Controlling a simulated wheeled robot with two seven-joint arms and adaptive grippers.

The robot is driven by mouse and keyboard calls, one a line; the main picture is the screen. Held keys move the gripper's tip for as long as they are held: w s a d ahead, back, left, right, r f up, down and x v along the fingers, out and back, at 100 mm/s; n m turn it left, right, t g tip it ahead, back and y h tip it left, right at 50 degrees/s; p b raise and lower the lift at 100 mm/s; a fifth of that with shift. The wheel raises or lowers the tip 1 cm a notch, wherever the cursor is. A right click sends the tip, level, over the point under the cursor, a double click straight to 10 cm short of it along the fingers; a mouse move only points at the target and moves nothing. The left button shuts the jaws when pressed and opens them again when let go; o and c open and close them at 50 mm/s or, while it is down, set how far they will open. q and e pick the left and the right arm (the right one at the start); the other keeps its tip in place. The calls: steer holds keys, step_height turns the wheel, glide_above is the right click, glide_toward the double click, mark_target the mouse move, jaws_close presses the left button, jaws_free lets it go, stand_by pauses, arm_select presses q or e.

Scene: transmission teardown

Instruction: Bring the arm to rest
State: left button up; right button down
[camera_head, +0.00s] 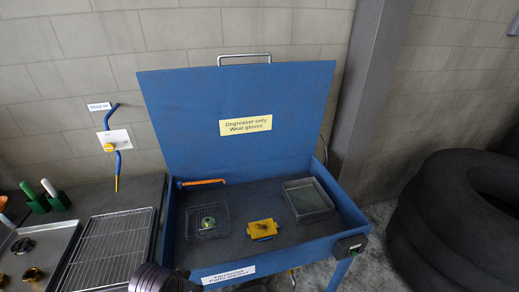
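A dark rounded part, likely a link of one of my arms, shows at the bottom edge in front of the blue parts washer (184,232). No gripper fingers show in the head view, so neither gripper can be seen. The washer's blue lid (190,110) stands open. In its basin are a wire basket (193,233) with a small round greenish part in it, a yellow block (262,229) with a dark top, and a grey tray (311,196).
An orange-tipped spout (203,182) crosses the basin's back left. A wire rack (108,252) and a metal tray (40,250) holding brass-coloured rings lie left. Green-based brushes (38,204) stand behind. A blue air hose (117,160) hangs on the wall. Black tyres (455,215) stack at right.

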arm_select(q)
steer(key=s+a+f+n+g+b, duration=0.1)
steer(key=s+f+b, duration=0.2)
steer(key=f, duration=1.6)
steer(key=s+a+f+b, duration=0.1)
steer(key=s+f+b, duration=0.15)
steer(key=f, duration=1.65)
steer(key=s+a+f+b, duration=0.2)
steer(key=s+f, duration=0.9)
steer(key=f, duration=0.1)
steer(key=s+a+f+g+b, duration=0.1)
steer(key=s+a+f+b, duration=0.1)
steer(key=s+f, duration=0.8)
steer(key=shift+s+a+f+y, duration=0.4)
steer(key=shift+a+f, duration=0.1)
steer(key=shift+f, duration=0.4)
